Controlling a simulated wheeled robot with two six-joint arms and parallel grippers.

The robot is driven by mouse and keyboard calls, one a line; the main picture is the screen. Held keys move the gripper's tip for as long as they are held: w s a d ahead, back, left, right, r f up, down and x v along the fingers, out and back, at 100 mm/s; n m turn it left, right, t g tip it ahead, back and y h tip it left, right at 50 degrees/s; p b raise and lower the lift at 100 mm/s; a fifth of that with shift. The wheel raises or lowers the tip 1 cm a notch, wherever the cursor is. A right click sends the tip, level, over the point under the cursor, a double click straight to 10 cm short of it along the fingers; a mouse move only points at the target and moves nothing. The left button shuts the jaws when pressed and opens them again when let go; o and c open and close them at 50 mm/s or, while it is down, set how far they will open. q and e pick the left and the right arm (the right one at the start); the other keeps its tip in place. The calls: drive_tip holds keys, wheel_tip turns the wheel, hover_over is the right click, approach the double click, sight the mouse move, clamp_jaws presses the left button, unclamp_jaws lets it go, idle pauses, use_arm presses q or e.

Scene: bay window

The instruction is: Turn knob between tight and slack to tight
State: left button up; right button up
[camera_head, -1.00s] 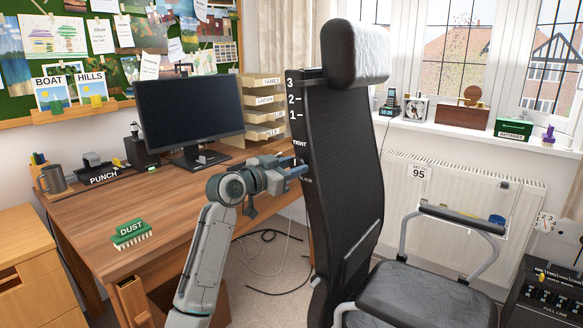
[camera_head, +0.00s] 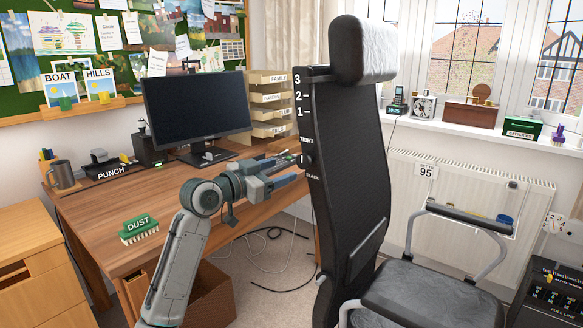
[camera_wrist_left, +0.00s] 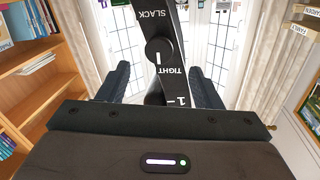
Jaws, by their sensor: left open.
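The black round knob (camera_head: 305,160) is on the side edge of the office chair's backrest (camera_head: 345,190), between the words TIGHT above and SLACK below. In the left wrist view the knob (camera_wrist_left: 159,51) shows a white mark on its TIGHT side. There SLACK is printed above it and TIGHT below. My left gripper (camera_head: 293,167) is open and empty, just left of the knob and pointing at it. In the left wrist view its two dark fingers (camera_wrist_left: 158,75) stand wide apart, with the knob in the gap between them. I cannot see contact. My right gripper is not in view.
The wooden desk (camera_head: 110,215) lies behind and left of my left arm, with a green DUST brush (camera_head: 138,230) and a monitor (camera_head: 197,108) on it. The chair seat (camera_head: 430,295) is at the lower right. Cables lie on the carpet below.

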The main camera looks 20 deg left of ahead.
use_arm(q)
drive_tip(key=shift+v, duration=1.8)
